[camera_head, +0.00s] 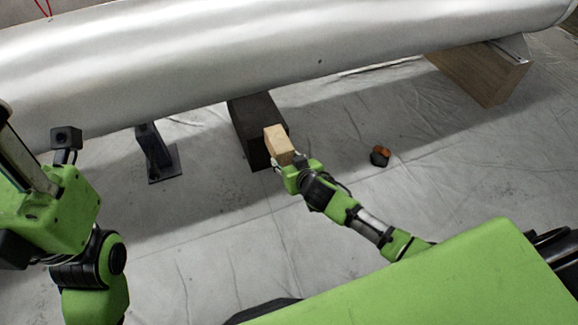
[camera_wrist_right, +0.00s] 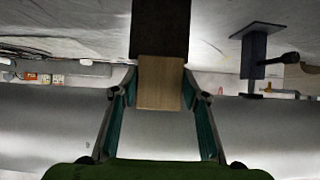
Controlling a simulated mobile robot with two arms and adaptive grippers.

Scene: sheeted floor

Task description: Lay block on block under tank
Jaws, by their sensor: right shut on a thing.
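My right gripper (camera_head: 279,159) is shut on a light wooden block (camera_head: 278,143). The wooden block also shows between both fingers in the right wrist view (camera_wrist_right: 159,84). A larger dark block (camera_head: 256,128) stands on the floor by the lower edge of the big silver tank (camera_head: 260,50). In the head view the wooden block overlaps the dark block's near right part; I cannot tell whether they touch. In the right wrist view the dark block (camera_wrist_right: 160,28) is directly behind the wooden one. My left gripper (camera_head: 24,152) is partly seen at the left edge; its fingertips are unclear.
A dark metal stand (camera_head: 154,153) is under the tank, left of the dark block. A large wooden support (camera_head: 482,70) is under the tank at right. A small dark and orange object (camera_head: 380,156) lies on the sheeted floor (camera_head: 215,235), which is otherwise mostly clear.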

